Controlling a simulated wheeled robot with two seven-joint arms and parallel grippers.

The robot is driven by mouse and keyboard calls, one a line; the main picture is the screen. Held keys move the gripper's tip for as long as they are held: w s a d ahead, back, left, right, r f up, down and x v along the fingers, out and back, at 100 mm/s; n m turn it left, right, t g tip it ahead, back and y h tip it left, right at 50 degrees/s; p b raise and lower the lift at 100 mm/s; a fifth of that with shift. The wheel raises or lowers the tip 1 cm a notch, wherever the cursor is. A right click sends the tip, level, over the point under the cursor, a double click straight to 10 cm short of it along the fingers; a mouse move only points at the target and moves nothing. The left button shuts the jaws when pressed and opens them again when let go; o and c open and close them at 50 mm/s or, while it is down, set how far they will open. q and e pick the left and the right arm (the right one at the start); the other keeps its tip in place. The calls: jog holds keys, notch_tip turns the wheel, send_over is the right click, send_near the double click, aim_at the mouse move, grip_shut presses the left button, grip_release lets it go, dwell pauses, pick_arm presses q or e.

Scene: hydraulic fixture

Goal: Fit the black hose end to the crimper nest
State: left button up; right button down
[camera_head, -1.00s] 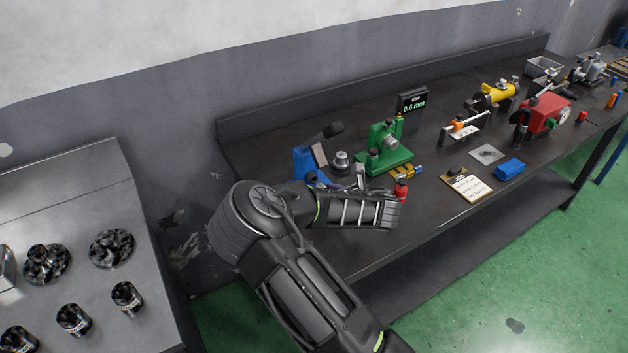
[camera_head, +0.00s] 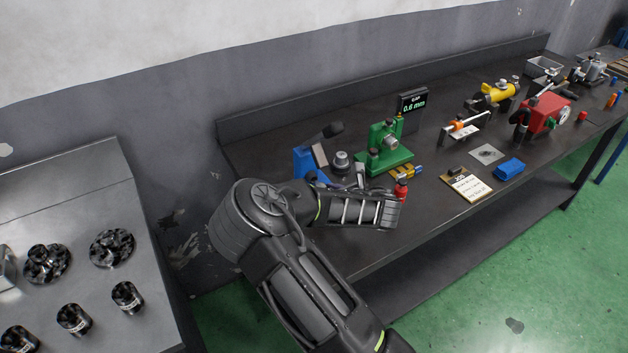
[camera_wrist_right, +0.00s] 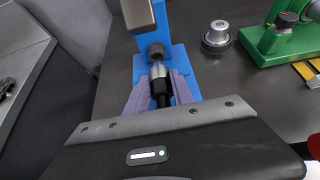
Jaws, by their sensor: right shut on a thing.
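The blue crimper (camera_head: 304,164) stands at the left end of the bench, partly hidden behind my right arm; it fills the upper middle of the right wrist view (camera_wrist_right: 180,60). A dark round part (camera_wrist_right: 155,50), seemingly its nest, sits on it. My right gripper (camera_wrist_right: 161,88) is shut on the black hose end (camera_wrist_right: 161,98), between two pale purple fingers. The hose end's silver collar (camera_wrist_right: 158,70) points at the dark round part and appears to meet it; I cannot tell whether it is seated. My left gripper is out of view.
A round silver piece (camera_head: 341,160) and a green fixture (camera_head: 388,150) stand right of the crimper. A display (camera_head: 412,101) reads 0.6 mm. A red-capped item (camera_head: 401,189) is close to my right arm. A clipboard (camera_head: 467,184) and blue block (camera_head: 510,168) lie further right.

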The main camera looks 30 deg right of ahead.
jog(key=shift+w, duration=1.5)
dwell(0.6)
jog(key=c, duration=1)
grip_release()
jog(key=shift+b+v, duration=0.7)
jog(key=shift+v, duration=3.2)
jog(key=shift+f, duration=0.1)
